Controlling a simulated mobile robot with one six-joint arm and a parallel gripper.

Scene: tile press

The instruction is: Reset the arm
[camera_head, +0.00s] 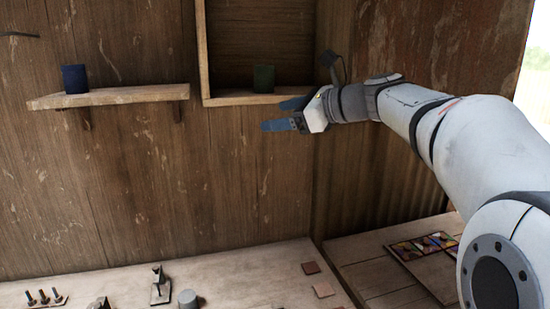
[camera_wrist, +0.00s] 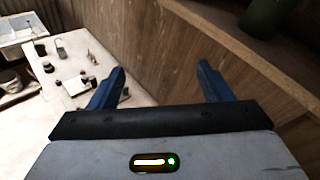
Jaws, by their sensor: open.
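My gripper (camera_head: 277,115) is raised in front of the wooden wall in the head view, below and beside the green container in the wall box. Its two blue fingers point left and stand apart with nothing between them. In the wrist view the gripper (camera_wrist: 160,85) also shows open and empty, with the table and the wooden wall beyond it. My arm reaches in from the right side of the head view.
A shelf (camera_head: 120,96) holds a dark blue container (camera_head: 75,79). A wall box (camera_head: 228,100) holds a green container (camera_head: 263,79). Below, a table (camera_head: 240,270) carries a grey cylinder (camera_head: 188,299), small tiles (camera_head: 323,290) and pegs. A tray of coloured pieces (camera_head: 425,245) lies right.

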